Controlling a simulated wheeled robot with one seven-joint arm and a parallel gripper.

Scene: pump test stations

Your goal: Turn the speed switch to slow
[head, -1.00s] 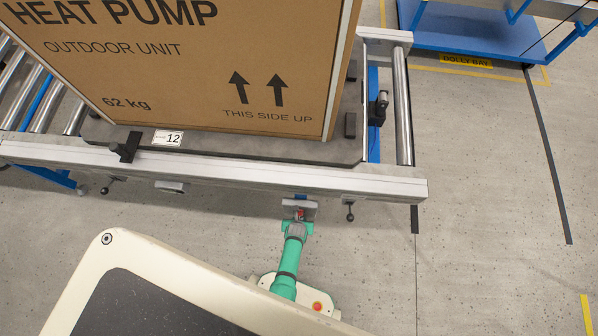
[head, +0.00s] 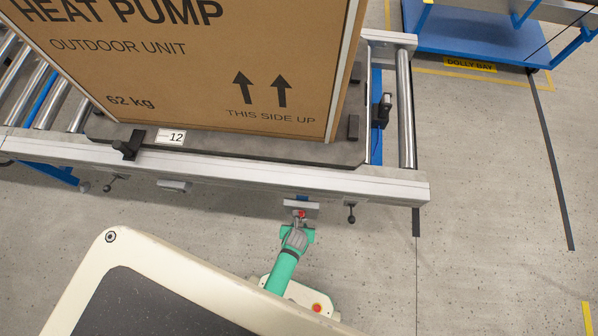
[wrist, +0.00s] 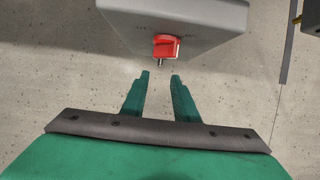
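The speed switch is a red knob (wrist: 166,47) with a small dark pointer at its lower left, on the face of a grey box (wrist: 200,20). In the head view the red knob (head: 301,213) shows small at the grey box (head: 299,205) under the conveyor's front rail. My gripper (wrist: 161,74) is open and empty. Its two dark green fingers point at the knob and stop just short of it, apart from it. In the head view my gripper (head: 298,226) is partly hidden by my wrist.
A large heat pump carton (head: 180,60) sits on a dark pallet (head: 270,148) on the roller conveyor. Its front rail (head: 220,178) runs above the box. Small black-knobbed levers (head: 351,212) hang on both sides. A blue dolly (head: 480,35) stands at the back right. The right floor is clear.

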